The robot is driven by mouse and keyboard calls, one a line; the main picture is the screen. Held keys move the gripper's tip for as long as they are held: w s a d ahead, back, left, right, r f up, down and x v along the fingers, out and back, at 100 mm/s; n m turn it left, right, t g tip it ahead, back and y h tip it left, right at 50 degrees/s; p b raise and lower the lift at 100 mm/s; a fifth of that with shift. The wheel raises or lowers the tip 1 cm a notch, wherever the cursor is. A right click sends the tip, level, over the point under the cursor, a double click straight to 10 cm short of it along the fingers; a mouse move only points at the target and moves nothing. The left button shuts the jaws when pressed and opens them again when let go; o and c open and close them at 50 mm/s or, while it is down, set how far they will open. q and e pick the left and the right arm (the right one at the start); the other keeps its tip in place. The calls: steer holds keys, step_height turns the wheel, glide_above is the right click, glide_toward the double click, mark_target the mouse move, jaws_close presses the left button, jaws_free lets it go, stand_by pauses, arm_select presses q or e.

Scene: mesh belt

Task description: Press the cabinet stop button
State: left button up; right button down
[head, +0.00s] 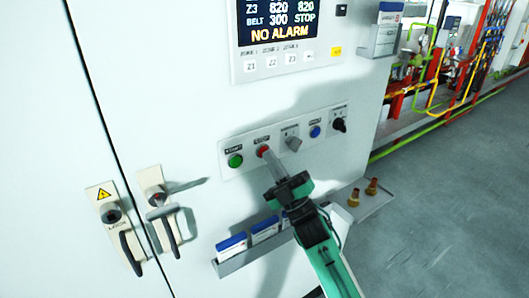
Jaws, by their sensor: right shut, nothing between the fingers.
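The red stop button (262,150) sits on a pale button strip (232,176) on the white cabinet (170,75), just right of the green start button (235,161). My right gripper (268,156) is shut and empty. Its fingertips are right at the red button and overlap its lower right side; I cannot tell whether they touch or press it. Its green arm comes in from below. The display (278,18) above shows "BELT 300 STOP" and "NO ALARM". My left gripper is out of view.
A grey selector (291,141), a blue button (315,131) and a black knob (339,124) sit to the right on the strip. A ledge (232,265) with blue-and-white boxes is below, partly behind my arm. Two door handles (128,245) (170,228) stick out at left.

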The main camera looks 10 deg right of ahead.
steer(key=shift+s+d, duration=0.2)
steer(key=shift+s, duration=0.45)
steer(key=s, duration=0.1)
steer(key=s+d, duration=0.1)
steer(key=s, duration=0.2)
steer(key=shift+s+d+p, duration=0.35)
